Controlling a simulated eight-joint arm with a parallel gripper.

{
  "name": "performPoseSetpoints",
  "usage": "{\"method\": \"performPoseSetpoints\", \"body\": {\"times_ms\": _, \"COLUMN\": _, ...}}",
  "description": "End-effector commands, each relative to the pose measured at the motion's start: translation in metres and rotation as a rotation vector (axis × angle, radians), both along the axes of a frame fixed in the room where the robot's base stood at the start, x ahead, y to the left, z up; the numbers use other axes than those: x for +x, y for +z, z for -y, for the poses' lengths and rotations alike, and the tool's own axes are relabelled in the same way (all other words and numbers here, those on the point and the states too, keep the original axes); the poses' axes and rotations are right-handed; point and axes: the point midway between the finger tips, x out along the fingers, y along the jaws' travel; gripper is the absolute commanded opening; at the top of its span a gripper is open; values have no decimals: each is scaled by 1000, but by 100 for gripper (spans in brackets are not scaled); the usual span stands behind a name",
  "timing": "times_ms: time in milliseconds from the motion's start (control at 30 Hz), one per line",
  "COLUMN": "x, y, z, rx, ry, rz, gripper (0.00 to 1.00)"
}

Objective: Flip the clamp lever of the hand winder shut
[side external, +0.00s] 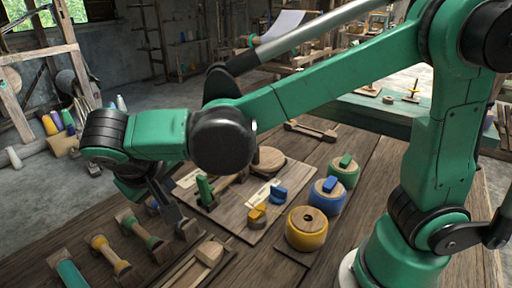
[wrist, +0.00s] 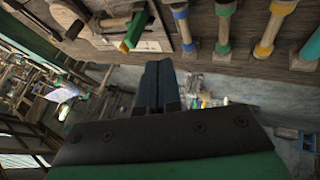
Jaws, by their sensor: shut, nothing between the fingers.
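A wooden hand winder with a round disc (side external: 268,160) sits on a wooden board (side external: 232,222) on the workbench. A green lever-like piece (side external: 205,190), which looks like the clamp lever, stands raised at the board's left side. It also shows in the wrist view (wrist: 136,31), beyond the fingers and to their upper left. My gripper (side external: 182,226) is at the left of the board, near the green piece, with its fingers pointing down. In the wrist view my gripper's (wrist: 158,68) dark fingers are together and empty. A gap shows between them and the green piece. My arm hides part of the winder.
A blue block (side external: 278,194) and a yellow block (side external: 257,215) sit on the board. Round blue, green and yellow-rimmed holders (side external: 307,240) stand to its right. Several spools, one yellow (side external: 110,254), lie left of my gripper. A wooden tray (side external: 195,268) lies in front.

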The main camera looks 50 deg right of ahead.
Motion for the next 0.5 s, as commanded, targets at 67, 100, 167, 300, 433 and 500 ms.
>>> {"method": "performPoseSetpoints", "body": {"times_ms": 67, "x": 1, "y": -1, "z": -10, "rx": -23, "ry": -12, "rz": 17, "gripper": 0}}
{"method": "performPoseSetpoints", "body": {"times_ms": 100, "x": 2, "y": -2, "z": -11, "rx": -30, "ry": -19, "rz": 23, "gripper": 0}}
{"method": "performPoseSetpoints", "body": {"times_ms": 167, "x": 3, "y": -4, "z": -12, "rx": -35, "ry": -24, "rz": 26, "gripper": 0}}
{"method": "performPoseSetpoints", "body": {"times_ms": 300, "x": 9, "y": -15, "z": -5, "rx": -34, "ry": -28, "rz": 28, "gripper": 0}}
{"method": "performPoseSetpoints", "body": {"times_ms": 433, "x": 18, "y": -35, "z": 8, "rx": -34, "ry": -29, "rz": 27, "gripper": 0}}
{"method": "performPoseSetpoints", "body": {"times_ms": 500, "x": 24, "y": -47, "z": 16, "rx": -34, "ry": -29, "rz": 26, "gripper": 0}}
